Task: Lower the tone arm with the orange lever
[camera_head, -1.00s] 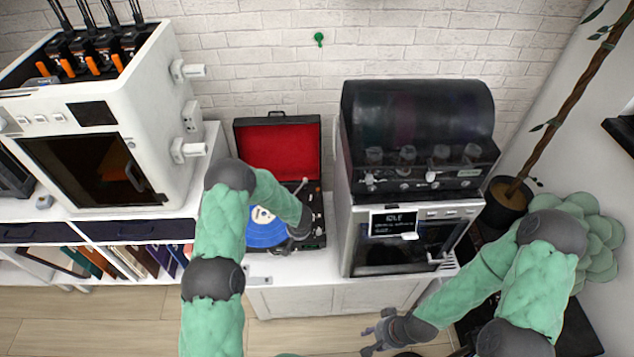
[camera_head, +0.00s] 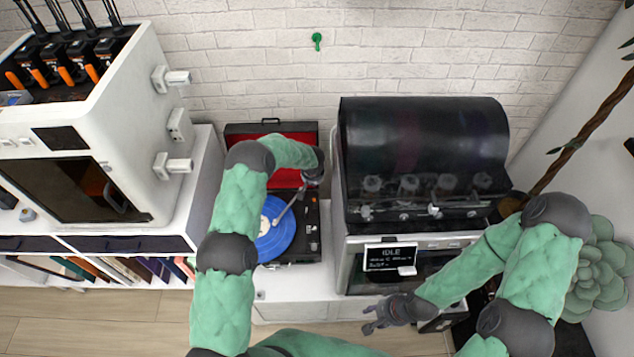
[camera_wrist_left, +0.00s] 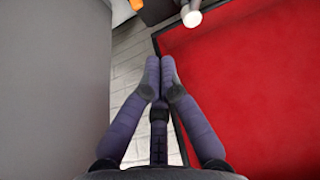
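The turntable (camera_head: 312,215) stands open on the white cabinet, with a blue record (camera_head: 275,240) on its platter. Its pale tone arm (camera_head: 288,211) reaches over the record; its height above the disc cannot be told. My left gripper (camera_head: 313,178) is over the deck's back right corner, its fingers small and unclear in the head view. In the left wrist view its fingers (camera_wrist_left: 160,68) meet at the tips with nothing between them. An orange piece (camera_wrist_left: 136,4), possibly the lever, is cut by the top edge there, beside a white cylinder (camera_wrist_left: 190,14). My right gripper (camera_head: 371,318) is open and empty.
The turntable's red-lined lid (camera_wrist_left: 245,95) stands up behind the deck. A machine with a display reading IDLE (camera_head: 390,257) stands close on the right. A white printer (camera_head: 140,110) stands on the left. My left forearm covers the turntable's left side.

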